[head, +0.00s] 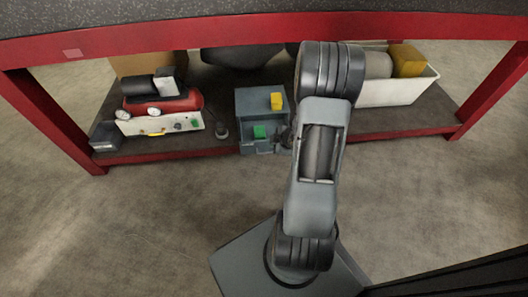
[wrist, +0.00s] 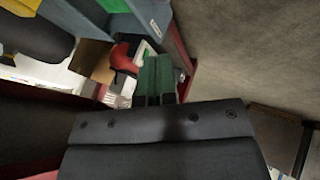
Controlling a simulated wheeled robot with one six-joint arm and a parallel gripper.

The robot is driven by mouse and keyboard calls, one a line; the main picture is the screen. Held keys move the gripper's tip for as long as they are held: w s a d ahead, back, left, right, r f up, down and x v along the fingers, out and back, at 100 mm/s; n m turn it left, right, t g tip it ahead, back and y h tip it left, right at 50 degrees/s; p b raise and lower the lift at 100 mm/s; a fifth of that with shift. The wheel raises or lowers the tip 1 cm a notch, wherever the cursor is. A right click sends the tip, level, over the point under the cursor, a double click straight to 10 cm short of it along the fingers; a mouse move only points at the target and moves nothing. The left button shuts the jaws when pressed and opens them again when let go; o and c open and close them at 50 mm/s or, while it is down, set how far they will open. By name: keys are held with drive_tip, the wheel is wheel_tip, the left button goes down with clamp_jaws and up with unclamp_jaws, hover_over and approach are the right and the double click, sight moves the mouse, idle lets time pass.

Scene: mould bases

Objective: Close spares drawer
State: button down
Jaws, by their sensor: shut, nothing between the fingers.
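The grey-blue spares cabinet (head: 252,101) stands on the lower shelf of the red bench in the head view. Its drawer (head: 247,149) is pulled out toward me, with a green block (head: 259,132) showing inside. In the wrist view the drawer's front (wrist: 143,10) bears a white label, and the green block (wrist: 113,5) is cut by the top edge. My gripper (wrist: 155,62) has its dark green fingers side by side, shut and empty, with the drawer beyond them. In the head view my arm mostly hides my gripper, to the right of the drawer. I cannot tell if they touch.
A yellow block (head: 276,100) sits on the cabinet. A red compressor (head: 163,104) and a white panel (head: 160,126) are to the left. A white bin (head: 399,92) is to the right. The bench top overhangs the shelf. The floor in front is clear.

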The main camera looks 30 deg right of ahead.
drive_tip(key=b, duration=0.7)
approach(259, 145)
wheel_tip(259, 145, down, 4)
drive_tip(key=a, duration=0.2)
drive_tip(key=shift+w+d, duration=0.4)
drive_tip(key=shift+w, duration=0.4)
drive_tip(key=shift+w+d, duration=0.35)
drive_tip(key=shift+w, duration=0.45)
